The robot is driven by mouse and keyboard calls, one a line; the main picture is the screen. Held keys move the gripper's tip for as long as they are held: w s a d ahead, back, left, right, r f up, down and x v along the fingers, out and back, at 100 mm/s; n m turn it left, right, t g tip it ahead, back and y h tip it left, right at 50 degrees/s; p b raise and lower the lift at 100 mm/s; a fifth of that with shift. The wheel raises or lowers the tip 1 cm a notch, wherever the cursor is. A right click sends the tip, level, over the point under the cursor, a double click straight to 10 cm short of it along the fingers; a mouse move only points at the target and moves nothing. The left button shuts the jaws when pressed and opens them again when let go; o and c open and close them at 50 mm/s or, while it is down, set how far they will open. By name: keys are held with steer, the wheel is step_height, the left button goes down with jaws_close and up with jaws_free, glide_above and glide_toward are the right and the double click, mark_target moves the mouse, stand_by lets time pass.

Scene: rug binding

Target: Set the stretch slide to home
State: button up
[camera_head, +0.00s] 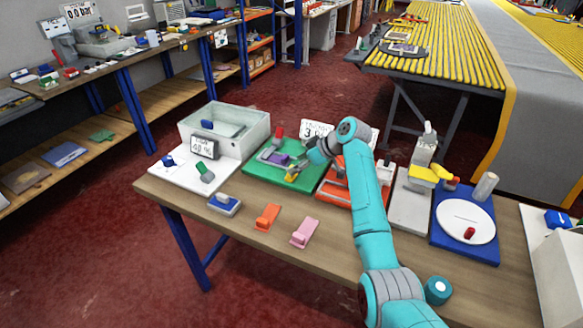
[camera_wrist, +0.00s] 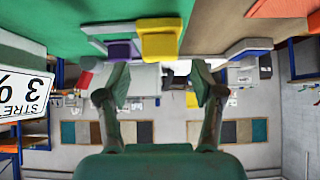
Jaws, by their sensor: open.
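The stretch display (camera_head: 316,130) stands behind the green board (camera_head: 257,178) and reads 3. In the wrist view the stretch display (camera_wrist: 22,85) appears upside down, partly cut off, and shows "3 %" with part of the word STRETCH. On the green board are a purple block (camera_head: 281,159), a yellow block (camera_head: 291,177) and a red piece (camera_head: 279,132). I cannot tell which piece is the stretch slide. My gripper (camera_head: 309,154) is over the board's right part. In the wrist view my gripper (camera_wrist: 161,76) is open and empty, near the purple block (camera_wrist: 122,49) and the yellow block (camera_wrist: 159,38).
A water tank (camera_head: 226,128) stands left of the green board. An orange-red board (camera_head: 335,193) lies to its right, partly behind my arm. Blue, orange (camera_head: 267,217) and pink (camera_head: 305,232) pieces lie along the front of the table. A blue board with a white disc (camera_head: 466,222) is at right.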

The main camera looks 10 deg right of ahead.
steer(key=v, duration=0.7)
steer(key=shift+s+d+r, duration=0.15)
steer(key=shift+d+r, duration=0.05)
steer(key=shift+r, duration=0.1)
